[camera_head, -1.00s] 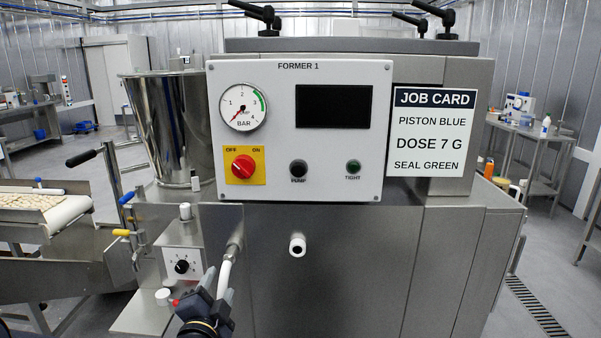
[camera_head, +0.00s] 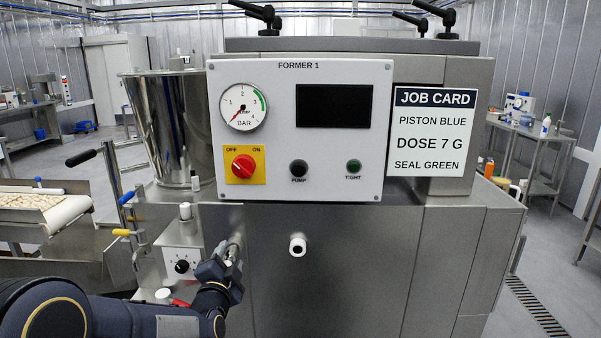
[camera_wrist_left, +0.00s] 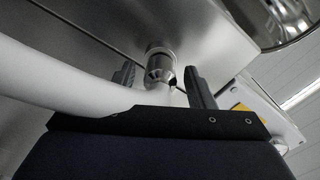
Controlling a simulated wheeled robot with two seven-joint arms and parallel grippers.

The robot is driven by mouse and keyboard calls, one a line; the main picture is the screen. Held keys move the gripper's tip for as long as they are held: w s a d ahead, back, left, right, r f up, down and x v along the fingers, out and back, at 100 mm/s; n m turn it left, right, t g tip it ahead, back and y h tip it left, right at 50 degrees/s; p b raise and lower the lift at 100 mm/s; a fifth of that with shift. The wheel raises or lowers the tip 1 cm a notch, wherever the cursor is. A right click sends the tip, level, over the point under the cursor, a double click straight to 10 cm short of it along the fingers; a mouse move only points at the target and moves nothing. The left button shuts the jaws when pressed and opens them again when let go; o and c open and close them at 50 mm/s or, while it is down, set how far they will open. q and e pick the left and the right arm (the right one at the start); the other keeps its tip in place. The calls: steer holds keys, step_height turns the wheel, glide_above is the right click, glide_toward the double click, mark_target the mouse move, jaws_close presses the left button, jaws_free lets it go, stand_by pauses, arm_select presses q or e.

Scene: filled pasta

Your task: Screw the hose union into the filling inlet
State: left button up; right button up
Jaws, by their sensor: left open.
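The metal hose union (camera_wrist_left: 160,62) is between the two fingers of my left gripper (camera_wrist_left: 163,80) in the left wrist view. The fingers are open, with a gap on each side of it. A thick white hose (camera_wrist_left: 60,75) runs from it to the left. In the head view my left gripper (camera_head: 226,268) is at the front of the steel machine, and a bit of the metal union (camera_head: 236,242) shows above it. The union's far end is close to a steel face. I cannot tell whether its thread is engaged, and the inlet itself is hidden.
A white stub (camera_head: 297,245) sticks out of the machine front to the right of my gripper. A small knob box (camera_head: 182,263) stands to the left. The control panel (camera_head: 330,150) is above, with its gauge needle low. The front face right of the stub is clear.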

stand_by(0.7)
arm_select(q)
steer(key=c, duration=1)
steer(key=m, duration=0.2)
steer(key=m+p, duration=0.1)
steer(key=m, duration=0.2)
steer(key=shift+d+r, duration=0.15)
steer(key=shift+r, duration=0.05)
steer(key=m, duration=0.4)
steer(key=shift+f+p, duration=0.1)
steer(key=shift+p, duration=0.25)
steer(key=shift+m, duration=1.3)
